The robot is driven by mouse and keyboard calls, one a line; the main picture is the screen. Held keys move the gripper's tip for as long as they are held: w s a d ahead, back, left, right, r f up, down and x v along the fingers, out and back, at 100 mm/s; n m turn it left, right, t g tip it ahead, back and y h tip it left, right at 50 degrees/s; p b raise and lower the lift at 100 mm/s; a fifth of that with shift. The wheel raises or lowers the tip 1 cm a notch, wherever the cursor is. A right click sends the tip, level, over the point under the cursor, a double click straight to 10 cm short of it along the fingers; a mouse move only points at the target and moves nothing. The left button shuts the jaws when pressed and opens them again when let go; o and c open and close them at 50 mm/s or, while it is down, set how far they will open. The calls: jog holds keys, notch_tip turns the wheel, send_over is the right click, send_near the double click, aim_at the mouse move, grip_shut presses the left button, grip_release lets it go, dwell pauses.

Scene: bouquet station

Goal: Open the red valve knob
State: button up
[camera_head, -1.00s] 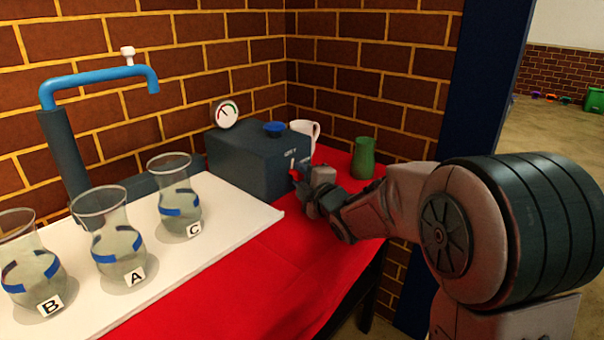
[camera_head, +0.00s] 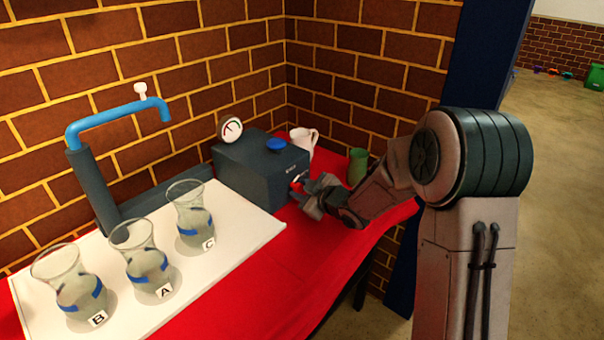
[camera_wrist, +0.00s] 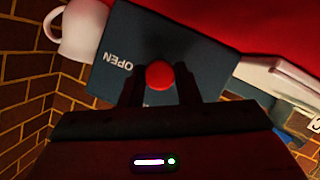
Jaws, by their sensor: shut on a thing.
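The red valve knob (camera_wrist: 159,75) is round and sits on the face of a dark grey box (camera_wrist: 193,36), which bears the word OPEN beside it. In the wrist view my gripper (camera_wrist: 158,84) has one finger on each side of the knob and is shut on it. In the head view the same box (camera_head: 257,178) stands at the back of the table, with a blue cap and a round gauge (camera_head: 230,129) on top. My gripper (camera_head: 310,192) is at its right front face and hides most of the knob there.
Glass vases B (camera_head: 72,285), A (camera_head: 147,262) and C (camera_head: 190,218) stand on a white board (camera_head: 245,222) at left. A blue tap (camera_head: 115,118) rises behind them. A white mug (camera_head: 304,139) and green cup (camera_head: 358,166) stand near my arm. Brick walls close the back.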

jog(key=m+p, duration=0.1)
jog(key=p, duration=0.2)
jog(key=m+g+y+p, duration=0.1)
jog(key=p, duration=0.2)
jog(key=shift+d+r+m+p, duration=0.1)
jog(key=shift+r+m+p, duration=0.2)
jog(key=shift+p, duration=0.1)
jog(key=p, duration=0.1)
jog(key=m+g+p, duration=0.1)
jog(key=p, duration=0.1)
jog(key=shift+w+f, duration=0.1)
jog(key=shift+f, duration=0.15)
jog(key=shift+f+g+y, duration=0.1)
jog(key=shift+g+y, duration=0.2)
jog(key=o, duration=1)
jog(key=shift+c, duration=0.2)
jog(key=v, duration=1.3)
jog(key=shift+s+d+p, duration=0.25)
jog(key=shift+s+p, duration=0.1)
jog(key=shift+p, duration=0.1)
